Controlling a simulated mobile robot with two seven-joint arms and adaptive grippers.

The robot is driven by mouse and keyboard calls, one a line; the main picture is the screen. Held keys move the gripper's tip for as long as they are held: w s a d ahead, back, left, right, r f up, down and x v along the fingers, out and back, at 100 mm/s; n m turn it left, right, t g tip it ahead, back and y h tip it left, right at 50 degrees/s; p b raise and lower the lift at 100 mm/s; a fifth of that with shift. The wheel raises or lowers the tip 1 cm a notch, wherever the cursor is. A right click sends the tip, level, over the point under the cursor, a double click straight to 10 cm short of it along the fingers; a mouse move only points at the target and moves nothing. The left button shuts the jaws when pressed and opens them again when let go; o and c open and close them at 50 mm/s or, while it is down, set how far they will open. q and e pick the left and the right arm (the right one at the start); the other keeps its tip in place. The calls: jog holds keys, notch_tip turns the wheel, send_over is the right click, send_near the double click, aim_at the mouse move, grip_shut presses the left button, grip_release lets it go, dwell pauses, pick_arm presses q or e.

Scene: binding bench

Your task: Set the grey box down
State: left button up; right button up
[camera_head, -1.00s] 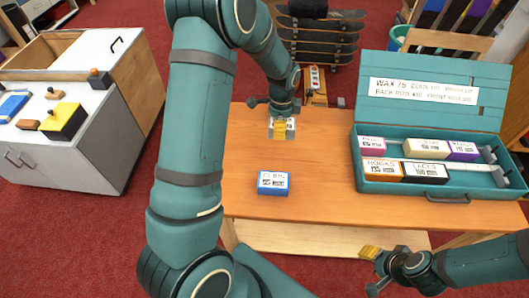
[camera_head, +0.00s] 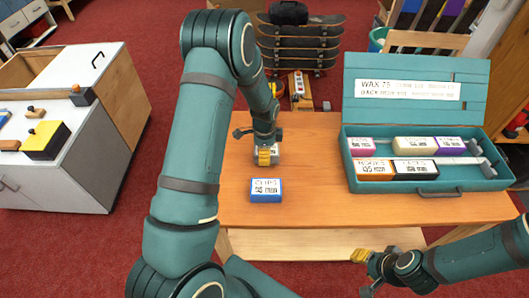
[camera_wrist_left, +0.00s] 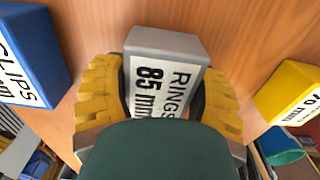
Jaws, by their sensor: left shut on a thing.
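The grey box (camera_wrist_left: 163,48), labelled RINGS 85 mm, is between the two yellow fingers of my left gripper (camera_wrist_left: 158,95) in the left wrist view. The gripper is shut on it. In the head view my left gripper (camera_head: 267,155) is over the left part of the orange table (camera_head: 320,195), just behind the blue CLIPS box (camera_head: 265,190). The grey box (camera_head: 276,149) is mostly hidden there by the fingers. I cannot tell whether its underside touches the table. My right gripper (camera_head: 360,256) is in front of the table, its opening unclear.
A teal case (camera_head: 440,186) holding several labelled boxes stands open on the right of the table. A yellow box (camera_wrist_left: 293,95) is right of the grey box in the left wrist view. The table between the CLIPS box and the case is clear.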

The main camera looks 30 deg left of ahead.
pick_arm(q)
jog(key=shift+f, duration=0.15)
jog(key=shift+f, duration=0.1)
jog(key=shift+f, duration=0.15)
jog(key=o, duration=1.3)
jog(key=shift+r, duration=0.3)
notch_tip(320, 180, up, 12)
jog(key=p, duration=0.1)
